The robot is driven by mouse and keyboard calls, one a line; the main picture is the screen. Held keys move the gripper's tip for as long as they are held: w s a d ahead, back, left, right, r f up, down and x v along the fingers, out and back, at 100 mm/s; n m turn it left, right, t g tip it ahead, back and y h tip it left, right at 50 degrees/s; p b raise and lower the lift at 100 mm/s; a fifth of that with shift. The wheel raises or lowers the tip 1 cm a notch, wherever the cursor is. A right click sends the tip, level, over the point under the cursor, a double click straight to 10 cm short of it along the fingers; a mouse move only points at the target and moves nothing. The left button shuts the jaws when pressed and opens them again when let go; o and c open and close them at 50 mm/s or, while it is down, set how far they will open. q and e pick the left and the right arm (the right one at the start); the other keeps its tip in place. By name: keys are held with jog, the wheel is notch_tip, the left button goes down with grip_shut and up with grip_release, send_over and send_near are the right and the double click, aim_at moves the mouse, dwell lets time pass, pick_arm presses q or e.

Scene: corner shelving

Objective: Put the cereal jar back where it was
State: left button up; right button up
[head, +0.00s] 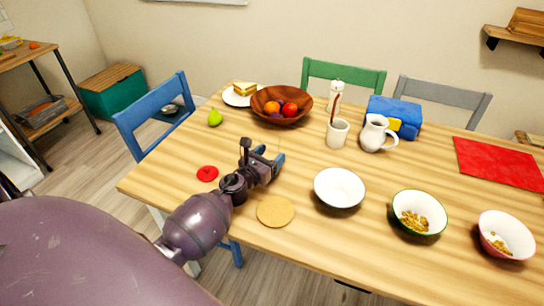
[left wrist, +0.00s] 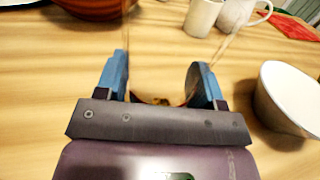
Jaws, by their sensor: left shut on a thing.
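My left gripper (head: 264,153) is over the left-middle part of the table, its arm coming in from the lower left. In the left wrist view its two blue fingers (left wrist: 158,80) are spaced apart around the cereal jar (left wrist: 160,101), of which only brown cereal and a curved reddish edge show low between them. The jar's clear wall can hardly be made out, and in the head view I cannot pick the jar out. My right gripper is out of view.
A white bowl (head: 339,188) stands right of the cork mat; bowls with cereal (head: 419,213) (head: 506,236) stand farther right. Behind are a wooden fruit bowl (head: 281,116), a mug (head: 337,133) and a pitcher (head: 374,134).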

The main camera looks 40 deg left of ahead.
pick_arm(q)
jog(key=shift+r, duration=0.2)
jog(key=shift+f, duration=0.2)
jog(key=o, duration=1)
jog(key=shift+o, duration=0.8)
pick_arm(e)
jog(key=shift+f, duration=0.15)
